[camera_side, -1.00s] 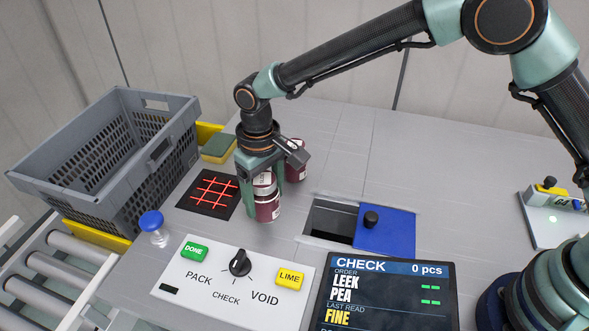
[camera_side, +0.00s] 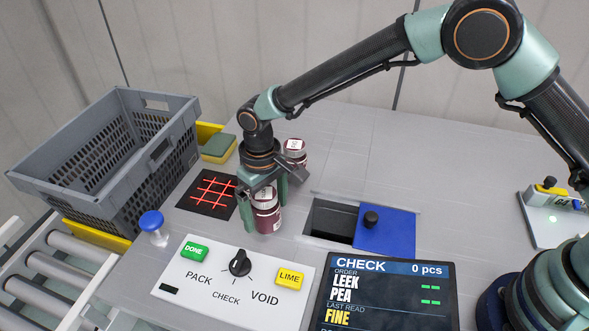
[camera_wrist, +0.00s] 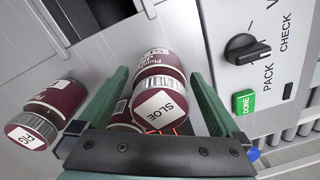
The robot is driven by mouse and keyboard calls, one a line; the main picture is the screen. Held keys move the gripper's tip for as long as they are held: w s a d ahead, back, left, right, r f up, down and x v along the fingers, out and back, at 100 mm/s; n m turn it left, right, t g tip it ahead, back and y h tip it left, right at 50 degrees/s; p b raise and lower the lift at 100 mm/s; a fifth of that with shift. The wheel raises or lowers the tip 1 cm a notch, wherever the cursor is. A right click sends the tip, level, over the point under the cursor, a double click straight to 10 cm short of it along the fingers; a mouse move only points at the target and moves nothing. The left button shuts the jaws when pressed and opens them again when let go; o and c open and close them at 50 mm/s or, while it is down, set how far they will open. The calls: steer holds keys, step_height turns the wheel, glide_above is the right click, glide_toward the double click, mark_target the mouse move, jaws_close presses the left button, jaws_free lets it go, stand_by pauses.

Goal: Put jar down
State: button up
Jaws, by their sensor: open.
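A dark red jar with a white label and a pale lid (camera_side: 268,219) stands upright on the grey table in the side view, right of the red-lit grid. My gripper (camera_side: 264,213) is low over it, with its green fingers open on either side of the jar. In the wrist view this jar (camera_wrist: 158,62) lies between the fingers, and its lid reads SLOE. Whether a finger touches it, I cannot tell. A second similar jar (camera_side: 295,157) stands behind. The wrist view shows another jar (camera_wrist: 50,108) outside the fingers and part of one beside the SLOE jar (camera_wrist: 120,116).
The red-lit black pad (camera_side: 208,194) and a grey crate (camera_side: 118,215) are to the left. An open slot (camera_side: 330,218) with a blue sliding cover (camera_side: 385,240) is to the right.

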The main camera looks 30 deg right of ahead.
step_height(320, 180, up, 12)
steer(key=shift+d+r, duration=0.1)
steer(key=shift+r, duration=0.05)
steer(key=s+d+r+m+t, duration=0.1)
steer(key=s+d+r, duration=0.1)
steer(key=d+r, duration=0.45)
steer(key=s+d+r+m+t, duration=0.15)
steer(key=d+r, duration=0.25)
steer(key=d, duration=0.6)
steer(key=s+d+m+t, duration=0.1)
steer(key=s+d+t, duration=0.2)
steer(key=s+d, duration=0.7)
steer(key=shift+d+f, duration=0.3)
steer(key=shift+d, duration=0.55)
